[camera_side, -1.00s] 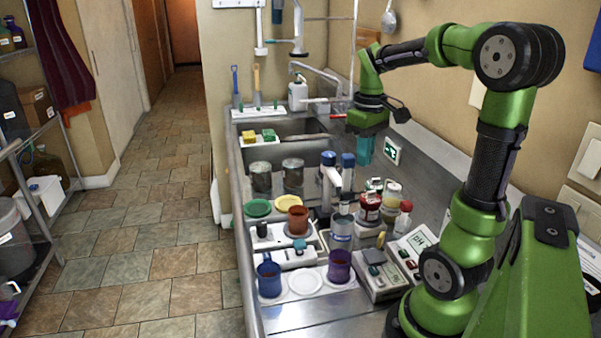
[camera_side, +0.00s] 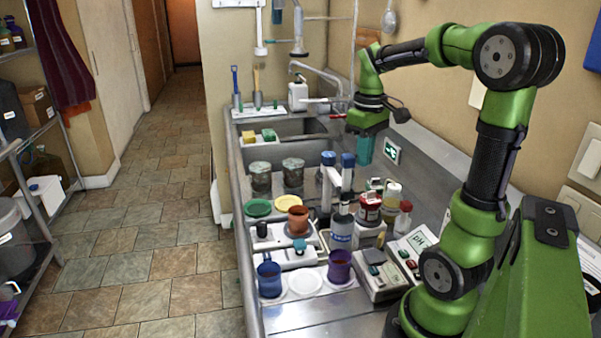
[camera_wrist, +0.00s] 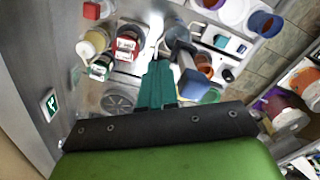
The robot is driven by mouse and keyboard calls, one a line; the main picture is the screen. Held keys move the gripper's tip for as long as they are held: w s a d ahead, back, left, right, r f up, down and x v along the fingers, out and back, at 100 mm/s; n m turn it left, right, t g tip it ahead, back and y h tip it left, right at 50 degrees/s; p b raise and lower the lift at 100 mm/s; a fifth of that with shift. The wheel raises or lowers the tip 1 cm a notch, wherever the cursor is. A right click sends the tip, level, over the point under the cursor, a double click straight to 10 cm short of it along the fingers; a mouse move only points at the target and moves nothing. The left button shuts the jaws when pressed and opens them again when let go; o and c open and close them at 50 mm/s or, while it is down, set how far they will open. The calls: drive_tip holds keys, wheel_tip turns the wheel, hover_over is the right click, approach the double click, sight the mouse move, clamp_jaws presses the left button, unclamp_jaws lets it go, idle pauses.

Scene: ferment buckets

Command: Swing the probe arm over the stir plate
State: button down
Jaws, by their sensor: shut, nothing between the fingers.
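The probe arm, a white-grey stand with blue caps (camera_side: 329,160), rises from the middle of the counter. In the wrist view its blue-ended part (camera_wrist: 192,84) is right of my fingers, apart from them as far as I can tell. A low white unit with a dark knob (camera_side: 262,232), beside an orange-brown cup (camera_side: 298,216), looks like the stir plate; its top is partly hidden. My gripper (camera_side: 364,150), with teal fingers, is shut and empty, above and behind the stand to the right. The fingers also show in the wrist view (camera_wrist: 157,82).
Bottles with red and yellow contents (camera_side: 369,206) stand right of the stand. A pH meter (camera_side: 415,245) and a grey box (camera_side: 378,280) are nearer. Blue (camera_side: 269,279) and purple (camera_side: 339,266) mugs line the front. Two steel-grey jars (camera_side: 292,172) stand behind; a sink lies beyond.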

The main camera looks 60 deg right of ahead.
sight(352, 157)
drive_tip(key=shift+w+a, duration=0.5)
drive_tip(key=shift+a, duration=0.2)
drive_tip(key=shift+w+a, duration=0.45)
drive_tip(key=shift+a, duration=0.2)
drive_tip(key=shift+w+a, duration=1.05)
drive_tip(key=shift+w, duration=0.25)
